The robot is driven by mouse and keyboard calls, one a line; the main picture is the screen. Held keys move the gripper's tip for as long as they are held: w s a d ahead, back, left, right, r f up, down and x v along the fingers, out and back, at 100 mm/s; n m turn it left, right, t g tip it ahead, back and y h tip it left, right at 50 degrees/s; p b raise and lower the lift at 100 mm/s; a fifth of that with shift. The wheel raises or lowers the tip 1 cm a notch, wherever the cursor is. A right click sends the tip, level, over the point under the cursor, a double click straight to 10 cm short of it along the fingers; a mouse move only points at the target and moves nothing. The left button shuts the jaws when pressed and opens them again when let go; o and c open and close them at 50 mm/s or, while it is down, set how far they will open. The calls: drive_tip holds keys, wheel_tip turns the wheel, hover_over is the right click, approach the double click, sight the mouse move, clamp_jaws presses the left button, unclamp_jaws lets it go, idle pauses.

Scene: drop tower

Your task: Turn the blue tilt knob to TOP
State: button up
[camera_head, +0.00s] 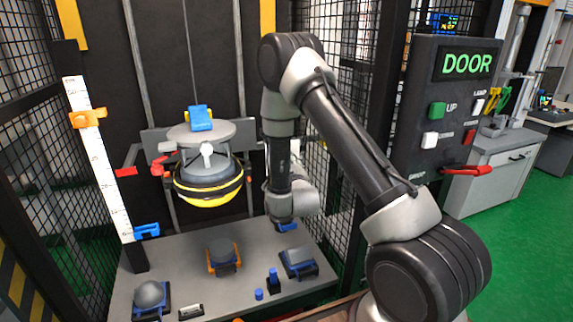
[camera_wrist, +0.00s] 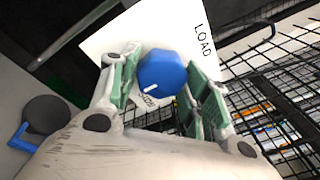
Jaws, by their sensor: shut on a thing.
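The blue tilt knob (camera_wrist: 162,72) shows in the wrist view, in front of a white plate (camera_wrist: 112,46). The plate carries the word LOAD near its right edge and a second label, partly hidden below the knob. A white pointer mark on the knob points to the lower left, towards that second label. My gripper (camera_wrist: 165,80) has its green-padded fingers on either side of the knob and is shut on it. In the head view my gripper (camera_head: 290,212) hangs low beside the right mesh wall, and I cannot make out the knob clearly there.
A drop carriage with a yellow-black bowl (camera_head: 208,190) hangs left of my arm. Below, a grey platform (camera_head: 210,290) bears several small objects with blue or orange brackets. A DOOR panel (camera_head: 447,110) with buttons stands right. Black mesh (camera_wrist: 275,85) is close by my gripper.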

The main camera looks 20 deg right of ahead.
idle(0.3)
drive_tip(key=o, duration=1)
drive_tip(key=s+a, duration=0.1)
drive_tip(key=s, duration=1.1)
drive_tip(key=shift+a, duration=0.35)
